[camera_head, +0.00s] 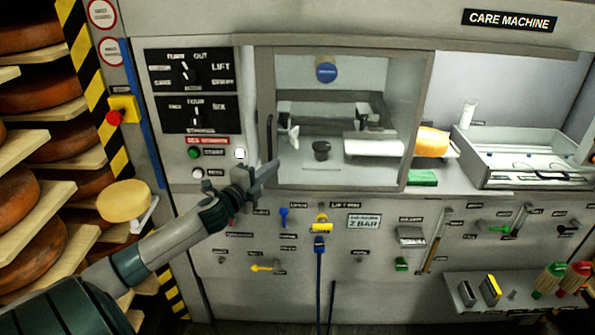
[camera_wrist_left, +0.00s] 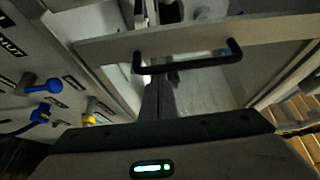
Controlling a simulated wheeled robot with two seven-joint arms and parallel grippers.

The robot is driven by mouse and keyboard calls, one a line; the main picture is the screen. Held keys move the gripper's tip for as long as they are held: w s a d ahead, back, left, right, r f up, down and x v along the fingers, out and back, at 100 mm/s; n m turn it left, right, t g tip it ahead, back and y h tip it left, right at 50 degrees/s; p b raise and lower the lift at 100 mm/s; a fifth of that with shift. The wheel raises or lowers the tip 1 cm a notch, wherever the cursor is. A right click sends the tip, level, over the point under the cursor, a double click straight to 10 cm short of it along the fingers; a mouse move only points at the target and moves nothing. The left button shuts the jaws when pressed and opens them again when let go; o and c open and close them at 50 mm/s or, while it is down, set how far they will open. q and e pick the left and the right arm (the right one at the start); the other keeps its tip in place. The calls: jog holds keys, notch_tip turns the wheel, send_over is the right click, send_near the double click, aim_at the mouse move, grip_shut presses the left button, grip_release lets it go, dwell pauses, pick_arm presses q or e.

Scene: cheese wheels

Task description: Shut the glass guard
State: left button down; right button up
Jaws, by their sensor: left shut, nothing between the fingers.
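The glass guard (camera_head: 415,120) is a grey-framed clear pane over the chamber of the care machine. A dark bar handle (camera_head: 268,135) sits on its left frame edge. The left wrist view shows this black handle (camera_wrist_left: 190,66) on the grey frame strip (camera_wrist_left: 105,47). My left gripper (camera_head: 266,172) is shut and empty, close to the lower left corner of the guard, just below the handle. In the left wrist view its fingers (camera_wrist_left: 158,92) point toward the handle; contact is not clear. I cannot tell how far the guard stands open. My right gripper is not in view.
A control panel (camera_head: 193,65) with knobs and buttons lies left of the guard. Blue and yellow fittings (camera_head: 320,228) stick out below it. Cheese shelves (camera_head: 60,235) stand at the left, a metal tray (camera_head: 520,165) at the right. A cheese wheel (camera_head: 432,142) sits right of the guard.

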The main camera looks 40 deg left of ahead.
pick_arm(q)
jog(key=s+a, duration=0.1)
jog(key=a, duration=0.1)
jog(key=s+a, duration=0.1)
jog(key=a, duration=0.1)
jog(key=shift+s, duration=0.4)
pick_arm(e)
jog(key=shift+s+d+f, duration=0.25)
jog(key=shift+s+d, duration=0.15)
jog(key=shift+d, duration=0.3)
pick_arm(q)
jog(key=shift+a, duration=0.1)
